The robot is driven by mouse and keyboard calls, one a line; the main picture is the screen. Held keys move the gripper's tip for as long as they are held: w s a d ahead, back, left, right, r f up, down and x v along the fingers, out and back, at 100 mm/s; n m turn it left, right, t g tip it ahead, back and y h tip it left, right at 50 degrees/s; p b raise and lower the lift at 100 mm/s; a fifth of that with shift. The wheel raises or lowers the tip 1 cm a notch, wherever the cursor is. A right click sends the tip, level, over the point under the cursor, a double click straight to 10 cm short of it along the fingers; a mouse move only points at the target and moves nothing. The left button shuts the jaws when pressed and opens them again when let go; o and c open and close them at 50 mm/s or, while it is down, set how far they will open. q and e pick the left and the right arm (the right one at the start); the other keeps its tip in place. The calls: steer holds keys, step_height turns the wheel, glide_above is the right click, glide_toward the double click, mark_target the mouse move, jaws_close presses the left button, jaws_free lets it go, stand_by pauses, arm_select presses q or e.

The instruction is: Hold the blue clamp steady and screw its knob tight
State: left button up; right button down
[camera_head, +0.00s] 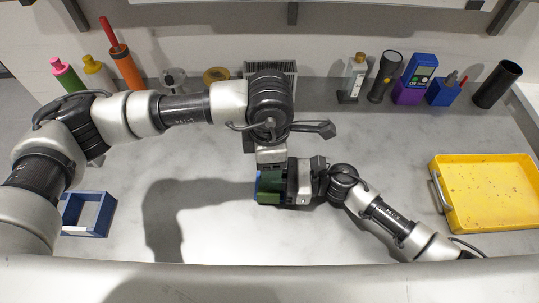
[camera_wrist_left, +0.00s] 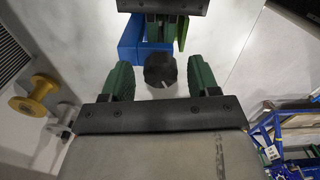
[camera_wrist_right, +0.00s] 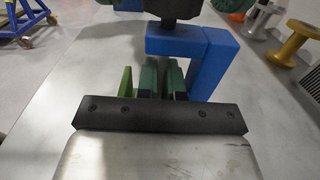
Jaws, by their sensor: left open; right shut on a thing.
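The blue clamp (camera_wrist_right: 215,60) is a C-shaped block, also in the left wrist view (camera_wrist_left: 128,42). My right gripper (camera_head: 271,186) is shut on it with green fingers, in the middle of the table. In the right wrist view the fingers (camera_wrist_right: 160,78) sit inside the clamp's frame. The dark round knob (camera_wrist_left: 160,70) has a white mark and sits on the clamp's near side. My left gripper (camera_head: 268,162) is above the clamp. In the left wrist view its fingers are open, one on each side of the knob, with gaps visible; the head view hides its fingertips.
A blue open frame (camera_head: 66,213) lies at the left. A yellow tray (camera_head: 485,222) with a handle is at the right. Bottles (camera_head: 66,75), a flashlight (camera_head: 384,77), a black cup (camera_head: 497,84) and other items line the back wall. The front middle of the table is clear.

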arm_select(q)
steer(key=c, duration=0.9)
steer(key=shift+m, duration=0.5)
steer(key=m, duration=0.4)
steer(key=shift+m, duration=0.3)
steer(key=m, duration=0.4)
steer(key=shift+m, duration=0.4)
steer(key=shift+a+f+m, duration=0.1)
steer(key=shift+m, duration=0.2)
stand_by(1.2)
steer(key=o, duration=0.9)
steer(key=shift+r, duration=0.2)
